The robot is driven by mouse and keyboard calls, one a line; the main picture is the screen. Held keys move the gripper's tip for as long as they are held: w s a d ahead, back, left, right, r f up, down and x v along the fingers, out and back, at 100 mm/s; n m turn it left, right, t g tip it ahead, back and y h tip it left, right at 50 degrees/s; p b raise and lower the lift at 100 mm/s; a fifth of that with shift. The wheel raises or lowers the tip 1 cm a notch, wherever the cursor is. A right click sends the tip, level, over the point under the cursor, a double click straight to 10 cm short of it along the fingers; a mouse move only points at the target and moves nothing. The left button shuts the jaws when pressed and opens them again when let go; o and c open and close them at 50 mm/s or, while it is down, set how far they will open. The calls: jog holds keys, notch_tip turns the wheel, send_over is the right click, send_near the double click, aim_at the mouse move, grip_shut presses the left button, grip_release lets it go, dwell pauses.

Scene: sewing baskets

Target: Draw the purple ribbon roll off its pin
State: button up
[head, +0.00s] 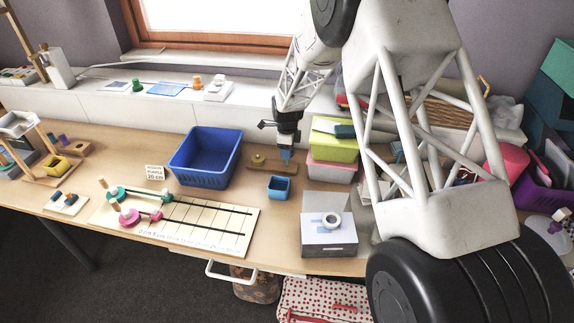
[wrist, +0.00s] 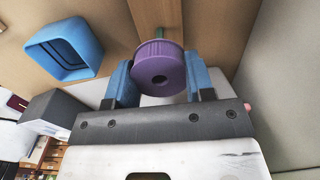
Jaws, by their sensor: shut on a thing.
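The purple ribbon roll (wrist: 160,68) sits between the two blue fingertips of my gripper (wrist: 163,84) in the wrist view, its dark centre hole facing the camera. My gripper is shut on the roll. A green pin (wrist: 159,32) shows just behind the roll, over a wooden base (wrist: 157,12). I cannot tell whether the pin still reaches into the roll. In the head view my gripper (head: 285,153) points down at the wooden base (head: 262,163), and the roll is not clearly visible there.
A small blue box (head: 279,188) stands just in front of the base; it also shows in the wrist view (wrist: 62,52). A large blue basket (head: 205,157) is to the left. Lidded green and pink boxes (head: 331,172) stand close on the right. A ruled board (head: 180,218) lies in front.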

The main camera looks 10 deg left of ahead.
jog(key=shift+r, duration=0.1)
dwell(0.3)
jog(key=shift+r, duration=1.9)
jog(key=shift+r, duration=0.1)
